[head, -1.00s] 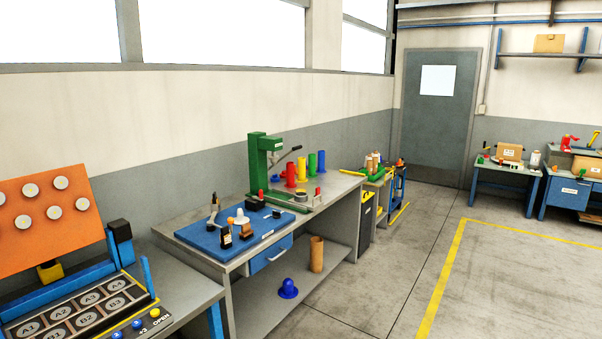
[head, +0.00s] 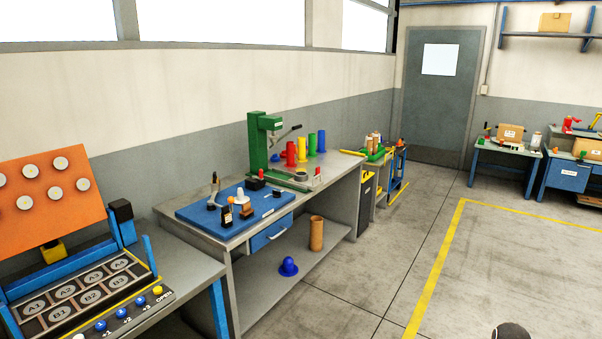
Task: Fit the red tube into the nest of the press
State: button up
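The red tube (head: 291,154) stands upright on the grey bench (head: 342,172), just right of the green press (head: 257,142). The press has a dark lever slanting up to the right. A small round part, apparently its nest (head: 301,176), sits low in front of the press column; its inside is too small to make out. The red tube is apart from it, behind it. My gripper is not in view. A dark rounded shape at the lower right edge may be part of my arm.
Yellow (head: 300,148), green (head: 312,144) and blue (head: 322,141) tubes stand beside the red one. A blue mat (head: 262,211) with small tools covers the bench's near part. A blue-and-orange station (head: 100,290) stands at the left. The floor right of the bench is clear.

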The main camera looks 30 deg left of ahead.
aim_at(301, 178)
jog(key=u, duration=0.1)
jog(key=i, duration=7.5)
jog(key=u, duration=5.4)
jog(key=i, duration=0.1)
jog(key=z, duration=2.8)
